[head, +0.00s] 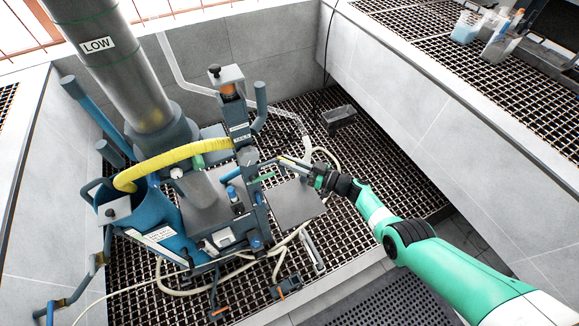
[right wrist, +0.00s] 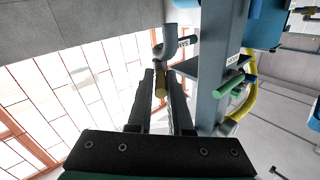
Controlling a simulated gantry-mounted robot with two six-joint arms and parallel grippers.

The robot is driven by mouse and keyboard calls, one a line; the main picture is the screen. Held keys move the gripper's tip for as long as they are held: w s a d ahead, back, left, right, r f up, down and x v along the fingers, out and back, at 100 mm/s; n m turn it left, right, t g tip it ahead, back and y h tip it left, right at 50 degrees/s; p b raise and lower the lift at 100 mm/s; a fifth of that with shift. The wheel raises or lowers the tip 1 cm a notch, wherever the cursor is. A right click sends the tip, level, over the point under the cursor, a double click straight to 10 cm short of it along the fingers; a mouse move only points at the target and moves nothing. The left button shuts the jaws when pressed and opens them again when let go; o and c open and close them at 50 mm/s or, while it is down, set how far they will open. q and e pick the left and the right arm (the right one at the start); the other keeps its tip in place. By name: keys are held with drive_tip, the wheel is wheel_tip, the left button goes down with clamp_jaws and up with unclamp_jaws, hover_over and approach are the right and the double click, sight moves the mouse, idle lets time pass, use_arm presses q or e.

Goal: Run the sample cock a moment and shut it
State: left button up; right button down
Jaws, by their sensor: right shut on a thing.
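The sample cock (right wrist: 165,48) shows in the right wrist view as a grey bent pipe on the side of the grey upright, beside a small label. A brass-coloured piece (right wrist: 160,84) hangs below it, between my right gripper's two dark fingers (right wrist: 161,108). In the head view my right gripper (head: 287,160) reaches from the right to the front upright of the machine and is shut on that piece. The fingers hide much of the cock there, so I cannot tell whether it is turned open. No flow from it can be made out. My left gripper is not in view.
The flotation machine stands on a dark grating, with a blue tank (head: 150,215) and a yellow hose (head: 175,162). A grey plate (head: 297,204) lies below my right gripper. A dark box (head: 339,118) sits behind it. A pale block wall (head: 455,115) bounds the right side.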

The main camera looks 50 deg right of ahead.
drive_tip(key=shift+w+d+f+n+g+y+b, duration=0.15)
drive_tip(key=shift+f+n+g+y+b, duration=0.15)
drive_tip(key=shift+n+y+b, duration=0.35)
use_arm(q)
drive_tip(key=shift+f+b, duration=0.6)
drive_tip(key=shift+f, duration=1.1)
use_arm(e)
drive_tip(key=shift+r+n+y, duration=0.25)
drive_tip(key=shift+y, duration=0.4)
drive_tip(key=c, duration=0.9)
unclamp_jaws()
drive_tip(key=shift+w, duration=0.1)
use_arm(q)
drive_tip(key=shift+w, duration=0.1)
use_arm(e)
drive_tip(key=shift+o, duration=0.2)
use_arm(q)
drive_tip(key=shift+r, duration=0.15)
use_arm(e)
drive_tip(key=shift+r, duration=0.1)
